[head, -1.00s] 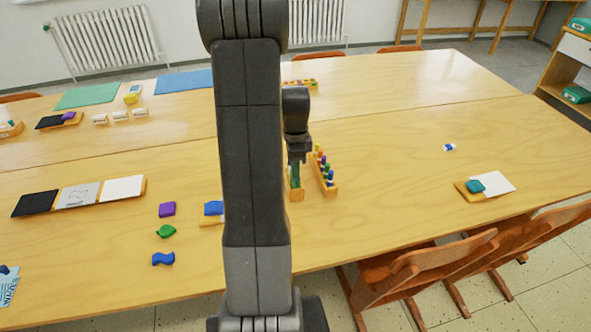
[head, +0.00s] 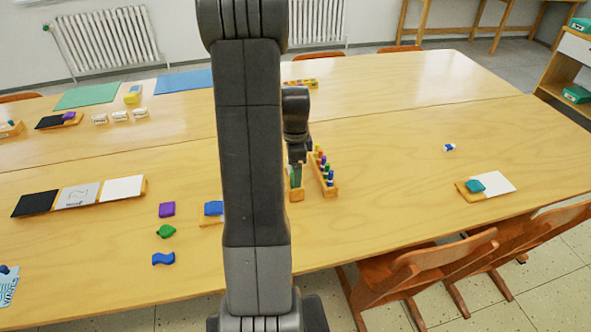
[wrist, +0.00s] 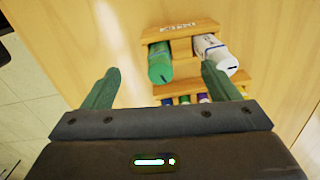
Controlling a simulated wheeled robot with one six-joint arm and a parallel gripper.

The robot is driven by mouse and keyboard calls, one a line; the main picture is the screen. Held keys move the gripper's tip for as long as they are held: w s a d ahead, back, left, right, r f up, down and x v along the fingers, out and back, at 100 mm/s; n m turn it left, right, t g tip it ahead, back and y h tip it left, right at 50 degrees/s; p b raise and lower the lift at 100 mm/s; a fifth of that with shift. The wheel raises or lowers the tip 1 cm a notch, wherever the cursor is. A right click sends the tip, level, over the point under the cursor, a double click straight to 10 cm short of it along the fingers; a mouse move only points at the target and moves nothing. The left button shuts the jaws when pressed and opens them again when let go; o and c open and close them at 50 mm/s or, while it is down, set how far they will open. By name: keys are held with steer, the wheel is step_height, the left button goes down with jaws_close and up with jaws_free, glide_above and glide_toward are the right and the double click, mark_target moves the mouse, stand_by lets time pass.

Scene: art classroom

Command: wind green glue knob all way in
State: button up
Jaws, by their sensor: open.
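The green glue stick (wrist: 160,58) lies in a wooden rack (wrist: 180,33) in the wrist view, its round knob end (wrist: 161,75) turned toward me. A white glue stick (wrist: 210,48) lies beside it on the right. My gripper (wrist: 160,72) is open, one dark green finger left of the green stick and the other to its right, near the white stick. I see no contact with the knob. In the head view my gripper (head: 296,168) is over the wooden rack (head: 295,196); my arm and fingers hide most of the glue sticks there.
A rack of coloured pegs or markers (head: 332,189) stands close on the right in the head view. A blue block (head: 213,208) on a wooden holder is to the left.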

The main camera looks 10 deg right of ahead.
steer(key=m, duration=1.1)
steer(key=shift+m, duration=0.3)
steer(key=shift+s, duration=0.1)
stand_by(0.3)
steer(key=shift+c, duration=0.4)
steer(key=c, duration=1.4)
